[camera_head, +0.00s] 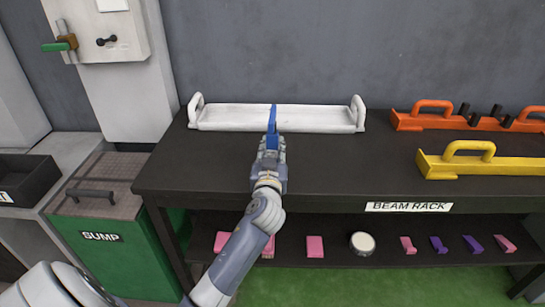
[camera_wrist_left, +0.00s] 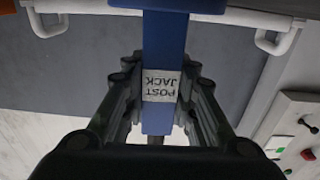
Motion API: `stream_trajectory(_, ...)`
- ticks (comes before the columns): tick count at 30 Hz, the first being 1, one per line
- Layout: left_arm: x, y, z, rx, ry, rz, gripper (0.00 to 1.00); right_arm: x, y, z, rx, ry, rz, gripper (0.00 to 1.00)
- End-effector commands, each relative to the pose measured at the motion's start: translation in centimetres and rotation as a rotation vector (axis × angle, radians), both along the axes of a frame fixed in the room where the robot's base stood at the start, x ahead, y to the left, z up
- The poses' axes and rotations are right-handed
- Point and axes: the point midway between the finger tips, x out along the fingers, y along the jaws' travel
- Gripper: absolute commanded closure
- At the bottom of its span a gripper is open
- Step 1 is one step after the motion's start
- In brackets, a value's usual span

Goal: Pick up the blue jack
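The blue jack (camera_head: 272,128) stands in front of the middle of the white tray (camera_head: 235,118) in the head view, at my left gripper's tip. In the left wrist view the blue jack (camera_wrist_left: 165,45) runs between the two fingers, with a "POST JACK" label that reads upside down there. My left gripper (camera_head: 270,150) has a finger close against each side of the jack and looks shut on it; the same gripper (camera_wrist_left: 165,75) fills the lower wrist view. The jack's lower end is partly hidden, so I cannot tell whether it rests on the tray. My right gripper is not in view.
The dark table (camera_head: 350,165) holds an orange beam (camera_head: 440,121) and a yellow beam (camera_head: 475,166) at the right. Pink and purple pieces and a round white-topped object (camera_head: 362,242) lie on the lower shelf. A green sump box (camera_head: 105,240) stands at the left.

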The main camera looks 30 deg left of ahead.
Motion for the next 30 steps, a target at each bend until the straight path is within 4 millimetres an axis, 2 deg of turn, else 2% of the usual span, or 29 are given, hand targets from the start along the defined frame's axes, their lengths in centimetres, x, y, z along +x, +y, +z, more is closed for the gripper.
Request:
stream_trajectory(2,0.0,0.0,0.0,0.0,0.0,0.0,1.0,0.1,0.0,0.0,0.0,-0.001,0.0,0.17)
stream_trajectory(14,0.0,0.0,0.5,0.002,-0.006,-0.001,1.0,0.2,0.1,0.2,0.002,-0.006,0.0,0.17)
stream_trajectory(20,0.0,0.0,1.8,0.0,-0.008,0.0,1.0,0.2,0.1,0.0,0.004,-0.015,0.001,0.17)
stream_trajectory(26,0.0,0.0,4.0,0.001,-0.011,0.0,1.0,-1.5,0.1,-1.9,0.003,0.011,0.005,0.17)
stream_trajectory(30,-1.8,-1.2,3.9,-0.001,-0.005,-0.001,1.0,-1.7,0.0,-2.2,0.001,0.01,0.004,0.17)
